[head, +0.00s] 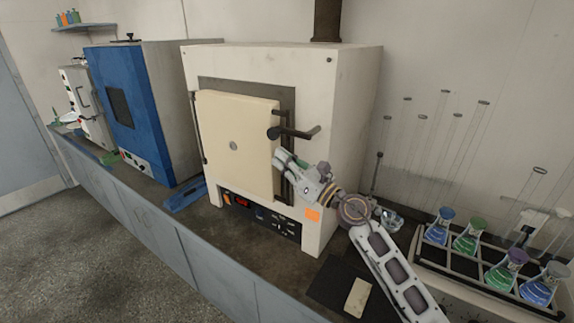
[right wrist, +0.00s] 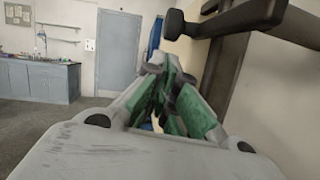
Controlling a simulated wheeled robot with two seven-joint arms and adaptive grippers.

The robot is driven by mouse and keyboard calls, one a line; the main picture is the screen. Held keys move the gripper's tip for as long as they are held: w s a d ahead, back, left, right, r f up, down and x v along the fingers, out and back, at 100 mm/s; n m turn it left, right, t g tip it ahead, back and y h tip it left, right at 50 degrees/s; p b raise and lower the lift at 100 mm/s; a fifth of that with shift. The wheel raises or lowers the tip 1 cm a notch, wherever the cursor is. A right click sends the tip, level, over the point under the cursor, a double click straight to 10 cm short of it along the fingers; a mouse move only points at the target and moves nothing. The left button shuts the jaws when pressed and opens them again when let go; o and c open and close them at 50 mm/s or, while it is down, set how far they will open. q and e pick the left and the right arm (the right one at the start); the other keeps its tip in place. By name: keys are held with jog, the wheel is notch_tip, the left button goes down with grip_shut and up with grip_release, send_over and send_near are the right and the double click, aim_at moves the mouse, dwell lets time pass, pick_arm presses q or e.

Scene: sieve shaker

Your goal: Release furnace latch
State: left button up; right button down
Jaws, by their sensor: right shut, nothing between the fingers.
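The furnace (head: 346,110) is a large cream box on the bench, with a pale door (head: 225,160) on its front that looks shut or nearly so. A dark latch handle (head: 295,132) sticks out at the door's right edge. My right gripper (head: 281,156) is just below the latch, with its fingers shut and empty. In the right wrist view the green-padded fingers (right wrist: 168,95) are together, and the dark latch bar (right wrist: 235,20) crosses above them. I cannot tell whether the fingers touch the latch or door. My left gripper is not in view.
A blue oven (head: 130,105) stands left of the furnace. A rack with flasks of coloured liquid (head: 467,238) and tall glass tubes is at the right. A dark mat (head: 330,283) lies on the bench below my right arm. The floor at the lower left is clear.

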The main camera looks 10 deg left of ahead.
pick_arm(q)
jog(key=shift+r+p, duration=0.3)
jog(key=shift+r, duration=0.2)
pick_arm(e)
jog(key=shift+w+a+r, duration=0.15)
jog(key=shift+a+r, duration=0.05)
jog(key=shift+r, duration=0.2)
jog(key=shift+w+a+r, duration=0.1)
jog(key=shift+a+r, duration=0.05)
jog(key=shift+r, duration=0.25)
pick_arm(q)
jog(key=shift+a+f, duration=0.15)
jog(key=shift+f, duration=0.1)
